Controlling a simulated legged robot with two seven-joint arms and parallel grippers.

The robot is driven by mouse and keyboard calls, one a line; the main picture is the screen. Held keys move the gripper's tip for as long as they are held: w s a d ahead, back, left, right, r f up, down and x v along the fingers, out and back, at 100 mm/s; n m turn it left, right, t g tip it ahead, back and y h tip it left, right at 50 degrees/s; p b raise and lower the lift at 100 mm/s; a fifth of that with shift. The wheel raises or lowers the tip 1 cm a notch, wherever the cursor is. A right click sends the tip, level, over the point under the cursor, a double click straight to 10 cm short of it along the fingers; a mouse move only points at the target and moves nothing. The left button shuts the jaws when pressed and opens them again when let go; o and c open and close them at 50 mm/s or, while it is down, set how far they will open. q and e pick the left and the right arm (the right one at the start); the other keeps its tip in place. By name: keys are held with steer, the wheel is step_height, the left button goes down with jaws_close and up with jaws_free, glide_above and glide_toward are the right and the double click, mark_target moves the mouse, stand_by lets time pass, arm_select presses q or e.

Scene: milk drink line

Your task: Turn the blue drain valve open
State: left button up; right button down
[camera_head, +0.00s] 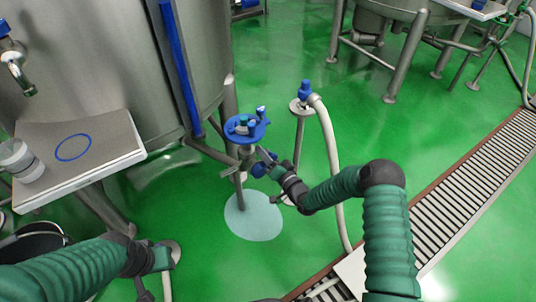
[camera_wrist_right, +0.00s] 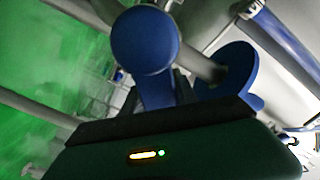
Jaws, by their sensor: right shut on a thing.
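The blue drain valve (camera_head: 259,169) is on the metal pipework beside the big steel tank, below a round blue plate (camera_head: 243,128). My right gripper (camera_head: 268,164) is at the valve, with its arm coming in from the right. In the right wrist view the valve's blue handle with a round end (camera_wrist_right: 145,42) stands between the dark fingers, and the gripper is shut on it. The fingertips are partly hidden behind the handle. How far the valve is turned cannot be told. My left arm's end (camera_head: 150,260) is low at the left; its jaws are not clear.
A steel shelf (camera_head: 105,150) with a blue ring and a clear cup stands at the left. A blue-topped post with a pale hose (camera_head: 327,135) rises just right of the valve. A pale round patch (camera_head: 255,222) lies on the green floor below. A floor grate (camera_head: 455,190) runs along the right.

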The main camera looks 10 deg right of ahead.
steer(key=a+n+p, duration=0.1)
steer(key=n, duration=0.1)
steer(key=s+a+n+p, duration=0.1)
steer(key=n, duration=0.2)
steer(key=a+r+n+p, duration=0.1)
steer(key=n, duration=0.1)
steer(key=shift+s+a+n, duration=0.2)
steer(key=shift+s+n, duration=0.1)
steer(key=shift+n, duration=0.1)
steer(key=shift+s+a+n, duration=0.15)
steer(key=shift+a+n, duration=0.2)
steer(key=shift+n, duration=0.55)
steer(key=c, duration=1.1)
jaws_free()
steer(key=shift+c, duration=0.2)
steer(key=shift+o, duration=0.9)
steer(key=shift+r+p, duration=0.25)
steer(key=shift+p, duration=0.05)
